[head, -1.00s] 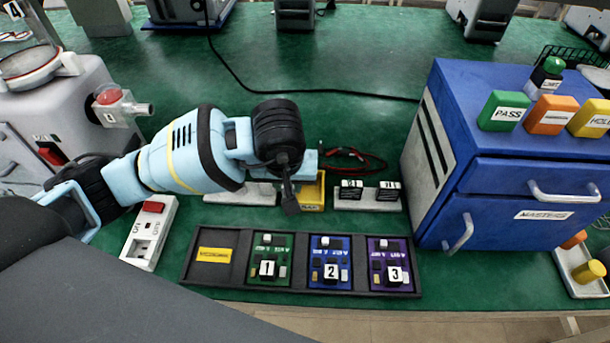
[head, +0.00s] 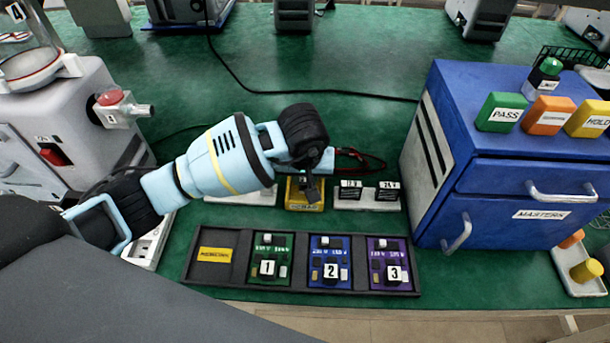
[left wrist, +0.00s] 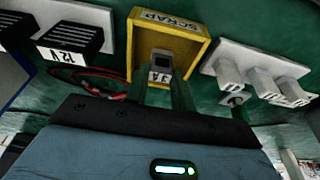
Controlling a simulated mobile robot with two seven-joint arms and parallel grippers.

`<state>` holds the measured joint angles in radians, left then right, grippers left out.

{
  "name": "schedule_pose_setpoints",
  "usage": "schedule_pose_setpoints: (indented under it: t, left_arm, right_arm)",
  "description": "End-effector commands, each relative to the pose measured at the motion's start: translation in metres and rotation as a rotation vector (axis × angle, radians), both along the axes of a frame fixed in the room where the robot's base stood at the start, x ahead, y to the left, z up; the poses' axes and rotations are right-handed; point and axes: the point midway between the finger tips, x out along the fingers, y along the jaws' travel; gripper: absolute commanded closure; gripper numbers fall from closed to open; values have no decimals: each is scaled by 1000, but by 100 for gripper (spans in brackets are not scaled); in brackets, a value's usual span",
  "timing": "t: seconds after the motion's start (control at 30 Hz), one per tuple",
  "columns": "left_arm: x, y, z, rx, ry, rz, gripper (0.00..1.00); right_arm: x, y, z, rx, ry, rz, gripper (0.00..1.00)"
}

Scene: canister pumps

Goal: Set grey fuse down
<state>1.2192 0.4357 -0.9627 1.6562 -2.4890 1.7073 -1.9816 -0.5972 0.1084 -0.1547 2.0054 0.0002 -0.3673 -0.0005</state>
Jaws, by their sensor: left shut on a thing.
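The grey fuse (left wrist: 161,66), with a white label, shows in the left wrist view between the fingertips of my left gripper (left wrist: 158,84). It is in front of the yellow scrap tray (left wrist: 203,45), inside the tray's outline; whether it touches the tray floor I cannot tell. In the head view my left gripper (head: 311,188) points down over the yellow scrap tray (head: 291,206), and the fuse is hard to make out there. My right gripper is not in view.
A pale rack with several fuses (left wrist: 262,78) stands beside the tray. In front is a dark tray with numbered boards (head: 330,240). A blue cabinet (head: 440,190) stands at the right.

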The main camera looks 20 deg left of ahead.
Motion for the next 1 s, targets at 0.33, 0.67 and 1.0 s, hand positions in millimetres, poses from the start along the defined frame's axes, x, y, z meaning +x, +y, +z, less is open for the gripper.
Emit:
schedule_pose_setpoints:
  t: [0.33,0.67,1.0]
  left_arm:
    - [0,0,-3,0,-1,1,97]
    - [0,0,-4,-1,-1,1,54]
    - [-1,-1,9,-1,-4,0,54]
  right_arm:
    - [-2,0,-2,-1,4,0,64]
    - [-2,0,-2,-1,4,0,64]
    - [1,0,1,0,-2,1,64]
